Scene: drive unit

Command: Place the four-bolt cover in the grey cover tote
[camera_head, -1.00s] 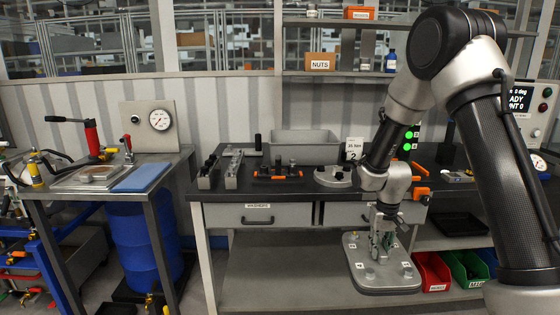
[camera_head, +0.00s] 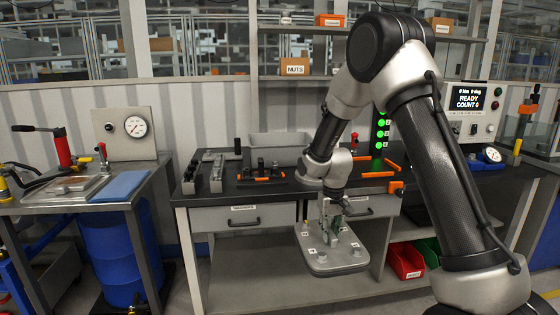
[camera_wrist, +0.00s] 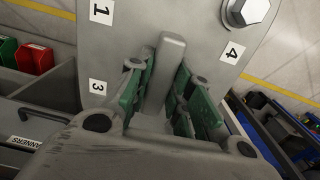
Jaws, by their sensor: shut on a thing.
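The four-bolt cover (camera_head: 340,267) is a grey rounded plate with bolts and numbered labels, hanging in front of the bench drawers below the bench top. My gripper (camera_head: 335,226) is shut on its upright central rib. In the wrist view the green finger pads of my gripper (camera_wrist: 165,90) sit on both sides of that rib, and the cover (camera_wrist: 215,55) shows labels 1, 3 and 4 and a bolt head. A grey tote (camera_head: 278,140) stands open at the back of the bench; my arm hides its right end, and its inside is barely visible.
The dark bench top (camera_head: 230,181) carries grey blocks (camera_head: 216,172) and an orange-and-black fixture (camera_head: 261,172) in front of the tote. Red and green bins (camera_head: 405,260) sit low at right. A side table (camera_head: 75,200) with a blue drum (camera_head: 110,255) stands left.

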